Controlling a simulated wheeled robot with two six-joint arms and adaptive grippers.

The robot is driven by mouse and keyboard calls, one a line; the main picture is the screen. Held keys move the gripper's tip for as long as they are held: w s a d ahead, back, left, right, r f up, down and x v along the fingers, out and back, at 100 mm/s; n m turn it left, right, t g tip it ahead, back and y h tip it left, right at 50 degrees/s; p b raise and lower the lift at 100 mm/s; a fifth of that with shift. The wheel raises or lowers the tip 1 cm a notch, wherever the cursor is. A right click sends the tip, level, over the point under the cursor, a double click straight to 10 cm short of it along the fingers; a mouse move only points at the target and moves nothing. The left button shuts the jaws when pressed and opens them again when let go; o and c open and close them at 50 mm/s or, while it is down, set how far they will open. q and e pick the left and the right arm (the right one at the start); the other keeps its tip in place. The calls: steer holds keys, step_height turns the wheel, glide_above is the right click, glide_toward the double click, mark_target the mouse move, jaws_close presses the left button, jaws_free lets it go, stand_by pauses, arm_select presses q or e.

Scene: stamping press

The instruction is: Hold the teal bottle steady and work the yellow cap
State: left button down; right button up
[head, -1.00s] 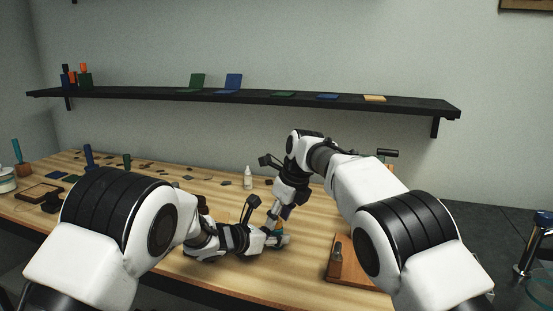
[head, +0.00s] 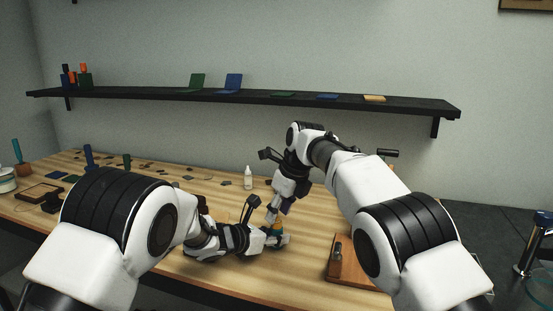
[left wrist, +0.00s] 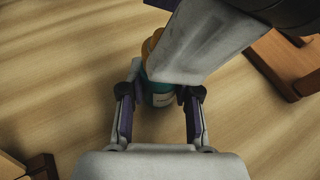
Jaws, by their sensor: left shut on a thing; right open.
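The teal bottle (left wrist: 160,94) stands upright on the wooden table between the fingers of my left gripper (left wrist: 159,108), which is shut on it. In the head view the bottle shows only as a small teal patch (head: 277,231) at my left gripper (head: 279,239). The yellow cap (left wrist: 151,44) is on top of the bottle, partly hidden behind a part of my right gripper. My right gripper (head: 273,216) points down from above at the cap and is open. Its fingertips are too small and covered to tell whether they touch the cap.
A white dropper bottle (head: 248,178) stands behind the grippers. A wooden board (head: 347,270) with a dark-handled tool lies at the right. Small dark pieces are scattered at the back left. A black shelf (head: 250,98) runs along the wall. The table front is clear.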

arm_select(q)
steer(key=shift+f, duration=0.1)
arm_select(e)
steer(key=shift+r, duration=0.3)
steer(key=shift+n, duration=0.6)
steer(key=shift+w, duration=0.1)
